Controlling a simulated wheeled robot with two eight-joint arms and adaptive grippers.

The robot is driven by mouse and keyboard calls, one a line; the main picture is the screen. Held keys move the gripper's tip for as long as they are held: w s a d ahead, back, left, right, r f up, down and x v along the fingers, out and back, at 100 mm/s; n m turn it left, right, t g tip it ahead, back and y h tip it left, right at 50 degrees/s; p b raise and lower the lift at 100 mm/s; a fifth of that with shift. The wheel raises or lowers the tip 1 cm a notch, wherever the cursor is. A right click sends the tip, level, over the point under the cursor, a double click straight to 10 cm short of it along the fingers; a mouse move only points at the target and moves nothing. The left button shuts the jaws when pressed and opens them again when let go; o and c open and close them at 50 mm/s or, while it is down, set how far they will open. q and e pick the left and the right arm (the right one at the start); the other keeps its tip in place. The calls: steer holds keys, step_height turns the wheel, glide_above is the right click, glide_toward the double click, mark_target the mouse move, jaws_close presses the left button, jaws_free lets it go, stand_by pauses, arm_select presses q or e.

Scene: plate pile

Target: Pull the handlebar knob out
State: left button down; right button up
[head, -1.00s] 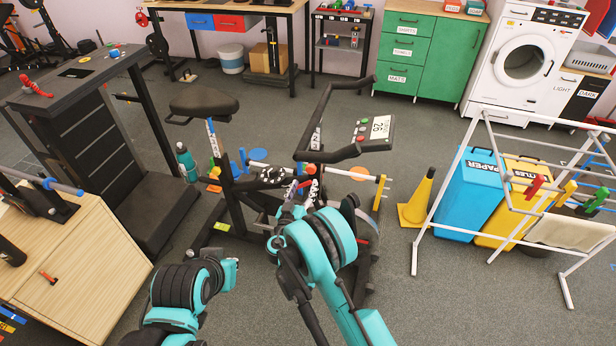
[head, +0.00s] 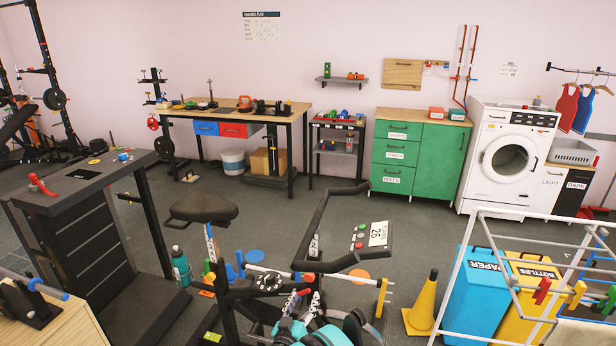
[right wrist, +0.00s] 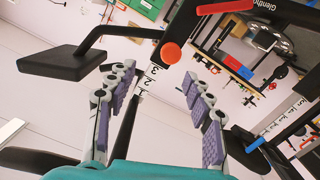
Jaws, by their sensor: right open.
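The handlebar knob (head: 308,276) is a small orange-red round knob on the exercise bike's handlebar post, below the black handlebar (head: 322,215). It also shows in the right wrist view as an orange-red disc (right wrist: 171,53), beside a post marked with numbers. My right gripper (head: 306,299) is just below the knob in the head view. In the right wrist view its two padded fingers (right wrist: 160,78) are apart with nothing between them, and the knob lies just beyond the fingertips. My left gripper is out of the picture.
The bike's console (head: 372,238) and saddle (head: 204,207) flank the handlebar. A yellow cone (head: 424,305), blue bin (head: 478,290) and white drying rack (head: 455,270) stand at right. Open floor lies behind the bike.

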steer(key=s+d+r+m+g, duration=0.1)
steer(key=s+d+r+g, duration=0.2)
steer(key=s+d+r, duration=0.45)
steer(key=s+d+r+g, duration=0.25)
steer(key=d+r, duration=0.25)
steer(key=d, duration=0.5)
steer(key=s+d+g+y, duration=0.2)
steer(key=s+g+y, duration=0.2)
steer(key=s, duration=1.8)
steer(key=shift+s+f+n+y, duration=0.3)
steer(key=shift+s+y, duration=0.05)
steer(key=shift+y, duration=0.15)
